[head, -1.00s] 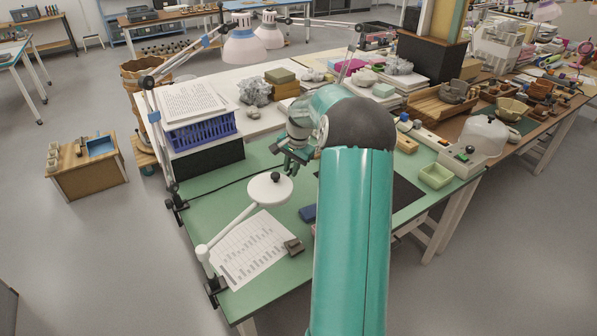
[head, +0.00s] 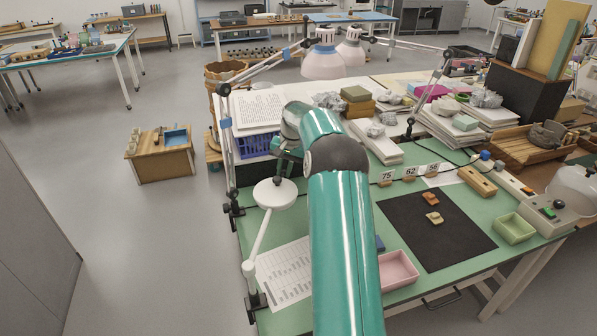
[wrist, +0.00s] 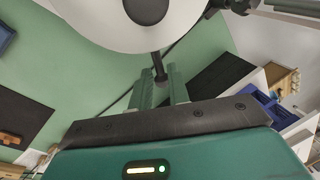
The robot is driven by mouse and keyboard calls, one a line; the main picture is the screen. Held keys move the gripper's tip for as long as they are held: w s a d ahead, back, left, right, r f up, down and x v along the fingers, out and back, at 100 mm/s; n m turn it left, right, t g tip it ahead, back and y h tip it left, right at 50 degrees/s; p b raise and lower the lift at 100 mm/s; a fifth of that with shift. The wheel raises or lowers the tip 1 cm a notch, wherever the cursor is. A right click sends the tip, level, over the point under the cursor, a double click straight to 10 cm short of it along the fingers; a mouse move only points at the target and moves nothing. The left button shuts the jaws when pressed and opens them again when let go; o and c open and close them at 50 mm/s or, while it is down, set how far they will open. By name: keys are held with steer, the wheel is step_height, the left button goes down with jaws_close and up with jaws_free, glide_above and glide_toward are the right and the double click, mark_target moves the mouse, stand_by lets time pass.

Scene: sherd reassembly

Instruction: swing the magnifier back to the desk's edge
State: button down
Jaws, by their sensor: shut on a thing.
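The magnifier (head: 274,195) is a white disc with a dark knob, on a white arm clamped at the green desk's (head: 330,225) near left corner. Its arm runs almost along the left edge, and the disc hangs close to that edge. In the wrist view the white disc (wrist: 97,18) fills the top, with a short dark handle (wrist: 158,66) at its rim. My gripper (wrist: 160,88) is shut on this handle. In the head view my gripper (head: 289,163) is just behind the disc, partly hidden by my arm.
A printed sheet (head: 284,276) lies beside the magnifier's base. A blue basket (head: 252,145) and a lamp post stand behind. A black mat (head: 462,235) with two sherds, a pink tray (head: 398,286) and a green tray (head: 515,230) lie to the right.

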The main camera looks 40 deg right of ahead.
steer(key=w+a+n, duration=0.3)
steer(key=w+a, duration=0.4)
steer(key=shift+a+r, duration=0.1)
steer(key=c, duration=1.5)
jaws_free()
steer(key=shift+w, duration=0.1)
step_height(320, 180, up, 14)
steer(key=s+d, duration=0.1)
steer(key=d, duration=0.1)
steer(key=shift+s+f, duration=0.2)
steer(key=shift+s, duration=0.2)
